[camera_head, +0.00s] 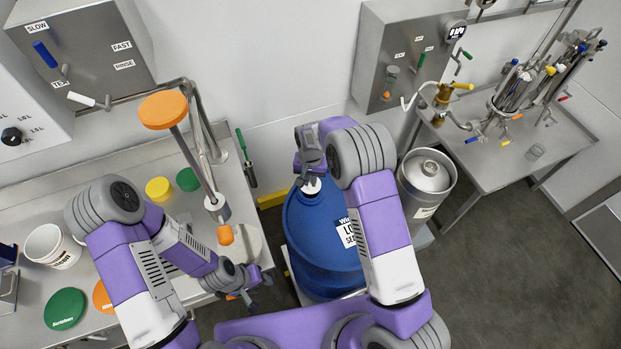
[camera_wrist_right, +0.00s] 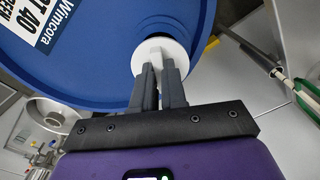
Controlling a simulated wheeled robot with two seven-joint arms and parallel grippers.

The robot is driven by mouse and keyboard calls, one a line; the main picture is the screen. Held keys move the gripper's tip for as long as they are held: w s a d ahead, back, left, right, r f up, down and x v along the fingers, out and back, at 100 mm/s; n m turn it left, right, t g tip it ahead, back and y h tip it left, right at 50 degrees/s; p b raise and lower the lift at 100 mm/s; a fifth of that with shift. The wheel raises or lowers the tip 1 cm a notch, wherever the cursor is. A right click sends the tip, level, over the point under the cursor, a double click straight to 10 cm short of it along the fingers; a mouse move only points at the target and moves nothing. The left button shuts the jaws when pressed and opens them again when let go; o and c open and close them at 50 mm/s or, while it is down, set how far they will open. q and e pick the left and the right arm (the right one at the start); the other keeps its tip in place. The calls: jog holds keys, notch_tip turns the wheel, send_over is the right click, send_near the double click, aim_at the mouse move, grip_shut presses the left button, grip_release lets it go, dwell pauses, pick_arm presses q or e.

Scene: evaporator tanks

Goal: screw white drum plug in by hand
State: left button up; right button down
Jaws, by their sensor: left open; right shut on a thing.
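The white drum plug (camera_wrist_right: 163,52) sits at the top of the blue drum (camera_wrist_right: 95,85) in the right wrist view. It covers part of a dark round opening beside it; I cannot tell how it is seated. My right gripper (camera_wrist_right: 162,76) is shut on the plug's raised grip. In the head view the plug (camera_head: 311,187) shows just below the right gripper (camera_head: 310,172), on top of the blue drum (camera_head: 315,245). My left gripper (camera_head: 255,285) is open and empty, near the counter's front edge, left of the drum.
A steel keg (camera_head: 427,178) stands right of the drum. A counter (camera_head: 90,185) at left carries a white bucket (camera_head: 52,246), coloured lids and a post with an orange top (camera_head: 163,110). A steel table (camera_head: 520,150) with glassware is at back right.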

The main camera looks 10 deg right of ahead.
jog(key=shift+f, duration=0.15)
jog(key=shift+f+b, duration=1.2)
jog(key=shift+f, duration=0.3)
jog(key=c, duration=1.1)
grip_release()
jog(key=shift+r, duration=0.1)
jog(key=shift+r+p, duration=1.95)
jog(key=shift+r, duration=0.95)
